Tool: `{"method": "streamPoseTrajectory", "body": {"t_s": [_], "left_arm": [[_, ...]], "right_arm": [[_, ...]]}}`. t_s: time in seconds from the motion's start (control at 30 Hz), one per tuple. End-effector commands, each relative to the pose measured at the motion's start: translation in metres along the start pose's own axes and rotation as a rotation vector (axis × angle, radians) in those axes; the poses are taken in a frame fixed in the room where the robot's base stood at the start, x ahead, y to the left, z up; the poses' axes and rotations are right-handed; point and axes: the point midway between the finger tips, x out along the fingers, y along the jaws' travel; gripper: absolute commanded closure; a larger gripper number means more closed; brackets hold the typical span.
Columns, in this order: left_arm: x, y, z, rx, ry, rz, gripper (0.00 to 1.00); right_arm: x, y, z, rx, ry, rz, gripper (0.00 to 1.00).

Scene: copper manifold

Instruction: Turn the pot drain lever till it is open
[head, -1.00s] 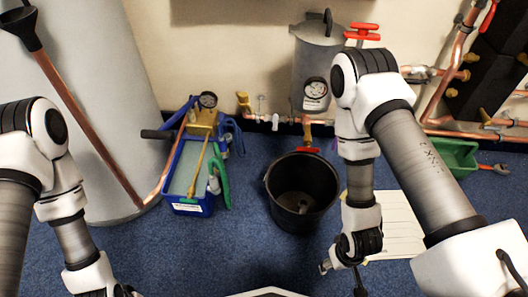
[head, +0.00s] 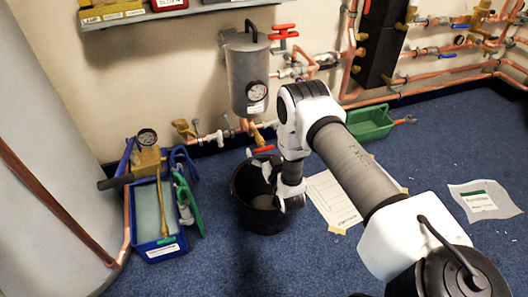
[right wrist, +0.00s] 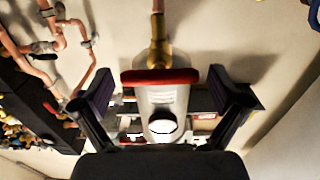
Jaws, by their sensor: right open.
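The pot (head: 248,75) is a grey cylinder with a dial gauge, fixed near the wall. Its red drain lever (head: 263,149) is on the brass valve below the pot, above the bucket's rim. In the right wrist view the red lever (right wrist: 160,76) lies crosswise, with brass fitting and copper pipe beyond it. My right gripper (head: 261,168) is over the bucket, just below the lever. In the right wrist view its open fingers (right wrist: 159,88) stand on either side of the lever; contact cannot be told. My left gripper is out of view.
A black bucket (head: 246,211) stands under the valve. A blue tub (head: 152,243) with a brass pump is to its left. A green tray (head: 370,124) and paper sheets lie to the right. Copper pipes (head: 445,74) run along the wall. A red valve handle (head: 283,33) is beside the pot's top.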

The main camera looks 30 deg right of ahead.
Motion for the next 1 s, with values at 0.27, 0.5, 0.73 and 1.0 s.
{"method": "streamPoseTrajectory", "body": {"t_s": [0.27, 0.5, 0.73, 1.0], "left_arm": [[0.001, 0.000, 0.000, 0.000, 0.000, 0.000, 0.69], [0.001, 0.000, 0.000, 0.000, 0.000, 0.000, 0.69], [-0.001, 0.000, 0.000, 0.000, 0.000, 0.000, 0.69], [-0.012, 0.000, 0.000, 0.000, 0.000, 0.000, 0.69]], "right_arm": [[0.004, 0.000, -0.001, 0.000, -0.001, 0.000, 0.06], [0.004, 0.000, -0.001, 0.000, -0.001, 0.000, 0.62], [0.004, 0.000, -0.002, -0.010, -0.001, 0.000, 0.62], [0.004, -0.001, -0.004, -0.100, 0.000, 0.000, 0.62]]}}
